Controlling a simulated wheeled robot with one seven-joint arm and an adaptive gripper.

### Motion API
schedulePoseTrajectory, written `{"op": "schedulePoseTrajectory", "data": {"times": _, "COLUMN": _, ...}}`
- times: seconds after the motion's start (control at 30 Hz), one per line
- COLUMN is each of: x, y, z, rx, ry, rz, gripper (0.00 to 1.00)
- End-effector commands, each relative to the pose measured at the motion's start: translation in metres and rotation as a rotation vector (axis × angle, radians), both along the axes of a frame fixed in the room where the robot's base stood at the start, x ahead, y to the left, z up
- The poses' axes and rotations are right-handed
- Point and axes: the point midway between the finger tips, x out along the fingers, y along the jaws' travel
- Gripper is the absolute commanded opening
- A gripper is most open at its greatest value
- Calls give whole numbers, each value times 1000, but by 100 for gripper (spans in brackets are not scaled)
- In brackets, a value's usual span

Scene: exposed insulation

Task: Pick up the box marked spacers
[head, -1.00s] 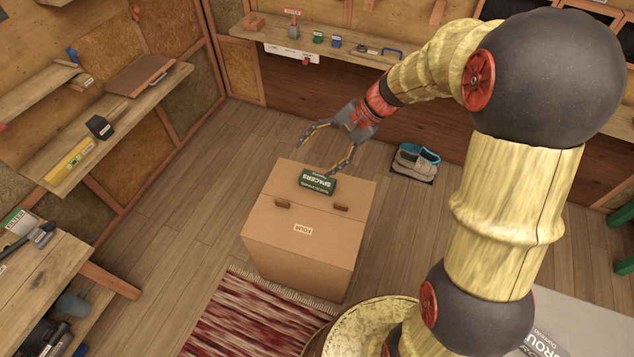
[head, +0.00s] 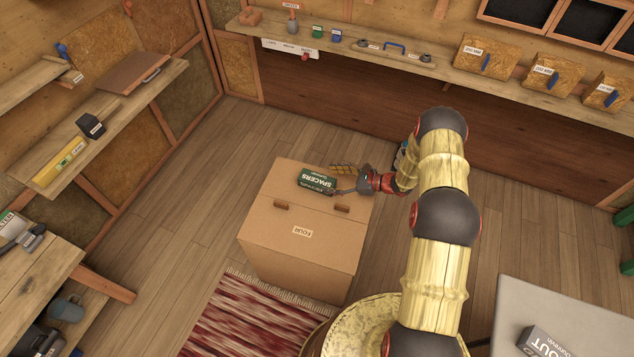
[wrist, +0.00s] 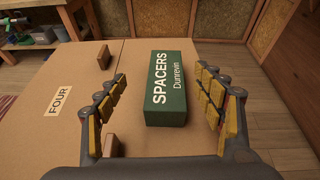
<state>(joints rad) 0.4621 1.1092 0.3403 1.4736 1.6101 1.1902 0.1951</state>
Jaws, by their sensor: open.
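The green box marked SPACERS (head: 316,181) lies on top of a large cardboard box marked FOUR (head: 290,246), near its far edge. In the wrist view the spacers box (wrist: 168,88) sits between my two spread fingers, with a gap on each side. My gripper (head: 345,179) is open, low over the cardboard box top and at the right of the spacers box. In the wrist view my gripper (wrist: 160,105) shows yellow-padded fingers, and the left one is near a brown handle piece (wrist: 108,144). Nothing is held.
Two small brown handles (head: 281,205) stick up from the cardboard box top. A striped rug (head: 245,318) lies in front of it. Shelves (head: 110,120) line the left wall, and a long shelf (head: 400,55) runs along the back. Wooden floor is clear to the left.

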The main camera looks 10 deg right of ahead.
Motion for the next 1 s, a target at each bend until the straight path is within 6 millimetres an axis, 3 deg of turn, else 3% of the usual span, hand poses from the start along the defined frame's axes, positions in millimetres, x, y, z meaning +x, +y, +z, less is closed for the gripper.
{"op": "schedulePoseTrajectory", "data": {"times": 0.03, "x": -1, "y": -3, "z": -12, "rx": 14, "ry": 11, "rz": -23, "gripper": 68}}
{"op": "schedulePoseTrajectory", "data": {"times": 0.2, "x": 1, "y": -5, "z": -28, "rx": 32, "ry": 22, "rz": -56, "gripper": 68}}
{"op": "schedulePoseTrajectory", "data": {"times": 0.57, "x": 18, "y": 18, "z": -40, "rx": 31, "ry": 22, "rz": -55, "gripper": 68}}
{"op": "schedulePoseTrajectory", "data": {"times": 0.83, "x": 39, "y": 46, "z": -55, "rx": 31, "ry": 23, "rz": -53, "gripper": 68}}
{"op": "schedulePoseTrajectory", "data": {"times": 1.0, "x": 43, "y": 50, "z": -55, "rx": 31, "ry": 23, "rz": -56, "gripper": 68}}
